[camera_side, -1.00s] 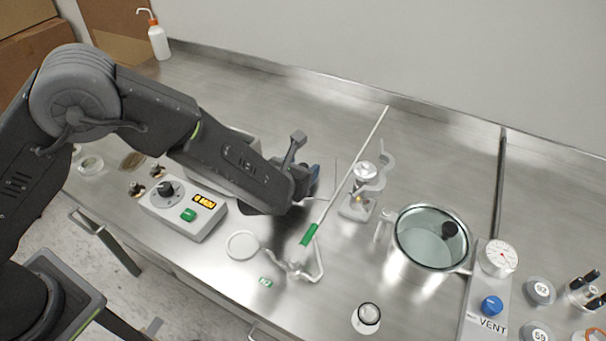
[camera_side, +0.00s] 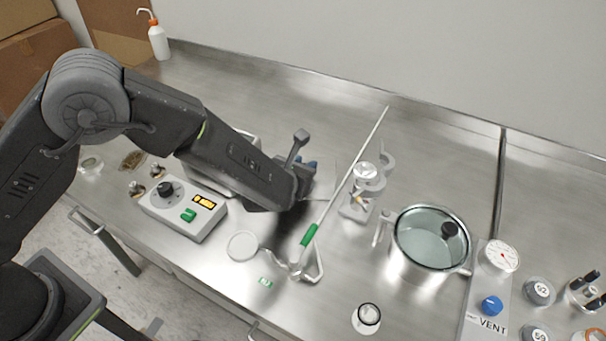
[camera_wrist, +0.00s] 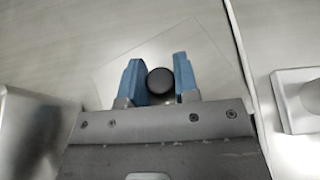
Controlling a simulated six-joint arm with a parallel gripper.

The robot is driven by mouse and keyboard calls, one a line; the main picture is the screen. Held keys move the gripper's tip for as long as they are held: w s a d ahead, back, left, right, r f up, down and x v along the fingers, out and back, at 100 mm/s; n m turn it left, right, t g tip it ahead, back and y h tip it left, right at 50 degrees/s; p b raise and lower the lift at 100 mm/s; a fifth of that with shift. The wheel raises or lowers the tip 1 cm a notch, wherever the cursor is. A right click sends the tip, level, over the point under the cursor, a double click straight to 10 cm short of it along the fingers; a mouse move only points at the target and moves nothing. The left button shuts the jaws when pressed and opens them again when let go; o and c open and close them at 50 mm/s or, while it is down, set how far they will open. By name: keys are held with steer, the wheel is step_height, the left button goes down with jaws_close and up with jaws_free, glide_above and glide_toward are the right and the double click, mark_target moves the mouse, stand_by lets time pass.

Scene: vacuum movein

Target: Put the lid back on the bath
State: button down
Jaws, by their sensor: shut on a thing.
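The lid is a clear square plate with a round black knob. In the wrist view the knob (camera_wrist: 160,81) sits between the two blue fingertips of my gripper (camera_wrist: 159,78), which is shut on it. The clear plate (camera_wrist: 205,45) spreads out around the fingers. In the side view my gripper (camera_side: 309,168) is right of the bath, with the faint plate partly hidden behind it. The bath is a metal box (camera_side: 237,180) behind its grey control unit (camera_side: 185,208); my arm covers much of it. A metal wall also shows at lower left in the wrist view (camera_wrist: 30,135).
A rod with a green grip (camera_side: 309,235) lies close to my gripper. A clamp stand (camera_side: 357,205), a lidded metal pot (camera_side: 430,240) and a vent panel (camera_side: 490,305) are to the right. A ring (camera_side: 243,246) lies in front.

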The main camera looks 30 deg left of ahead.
steer(key=shift+r, duration=0.1)
step_height(320, 180, up, 10)
steer(key=shift+f, duration=0.15)
steer(key=shift+a, duration=0.15)
steer(key=s+a+r+n+y, duration=0.1)
steer(key=s+a, duration=0.3)
steer(key=a, duration=0.7)
steer(key=s+a+r+n+y, duration=0.2)
steer(key=s+a+r+y, duration=0.1)
steer(key=a, duration=0.8)
steer(key=shift+s+a, duration=0.4)
steer(key=shift+s, duration=0.2)
steer(key=shift+d+f, duration=0.1)
